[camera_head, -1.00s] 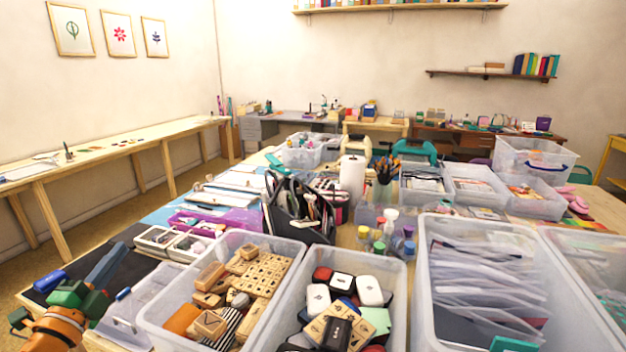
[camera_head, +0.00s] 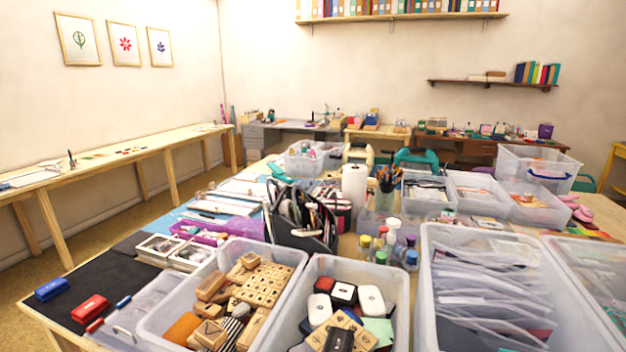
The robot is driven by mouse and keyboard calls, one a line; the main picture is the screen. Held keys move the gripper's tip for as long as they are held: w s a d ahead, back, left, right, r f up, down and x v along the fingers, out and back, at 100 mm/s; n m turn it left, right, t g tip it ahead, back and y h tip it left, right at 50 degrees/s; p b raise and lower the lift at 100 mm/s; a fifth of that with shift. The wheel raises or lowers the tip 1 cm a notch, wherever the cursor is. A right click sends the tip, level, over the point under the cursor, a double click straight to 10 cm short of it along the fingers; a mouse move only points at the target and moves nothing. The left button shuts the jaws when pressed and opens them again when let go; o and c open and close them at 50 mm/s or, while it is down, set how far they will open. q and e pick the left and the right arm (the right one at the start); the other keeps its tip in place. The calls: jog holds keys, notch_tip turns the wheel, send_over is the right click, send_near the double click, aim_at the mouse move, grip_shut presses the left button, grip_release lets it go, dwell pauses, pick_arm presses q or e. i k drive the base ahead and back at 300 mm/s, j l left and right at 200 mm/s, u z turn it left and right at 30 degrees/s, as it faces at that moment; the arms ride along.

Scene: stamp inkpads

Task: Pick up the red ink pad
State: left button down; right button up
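A red ink pad (camera_head: 89,309) lies on the black mat (camera_head: 88,271) at the front left of the table. A blue ink pad (camera_head: 51,289) lies to its left on the same mat, apart from it. More pads in red, white and black, such as a red one (camera_head: 324,285), lie in a clear bin (camera_head: 401,300) at the front centre. Neither of my grippers shows in the head view.
The mat behind the pads is bare.

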aim_at(94, 316)
jog(key=u, duration=1.45)
jog(key=i+j+z, duration=1.1)
jog(key=j+z, duration=0.15)
jog(key=j, duration=0.15)
jog(key=i+j+z, duration=0.25)
jog(key=j, duration=0.15)
jog(key=j+z, duration=0.25)
jog(key=j, duration=0.15)
jog(key=j+z, duration=0.25)
jog(key=j, duration=0.2)
